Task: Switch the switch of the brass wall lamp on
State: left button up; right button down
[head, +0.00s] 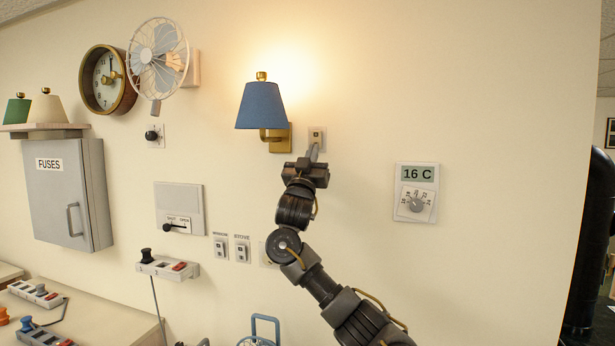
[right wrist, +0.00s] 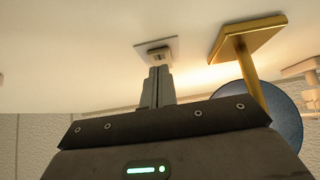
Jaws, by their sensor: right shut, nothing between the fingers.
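The brass wall lamp (head: 262,105) has a blue shade and hangs on the cream wall, with a bright warm glow on the wall above it. Its brass bracket also shows in the right wrist view (right wrist: 248,50). The small switch plate (head: 317,138) is just right of the lamp's bracket. The switch also shows in the right wrist view (right wrist: 158,53). My right gripper (head: 314,152) is shut and empty, its fingertips at the lower part of the switch. In the right wrist view the fingertips (right wrist: 159,70) are just short of the switch or touching it; I cannot tell which. My left gripper is not in view.
A thermostat (head: 415,192) reading 16 C is on the wall to the right. A fan (head: 158,58), a clock (head: 105,80) and a grey fuse box (head: 65,195) are to the left. Other switches (head: 241,250) sit lower down.

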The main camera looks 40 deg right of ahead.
jog(key=b+v, duration=0.5)
jog(key=v, duration=0.7)
jog(key=shift+w+f+b, duration=0.2)
jog(key=shift+f+b, duration=0.1)
jog(key=shift+b, duration=0.1)
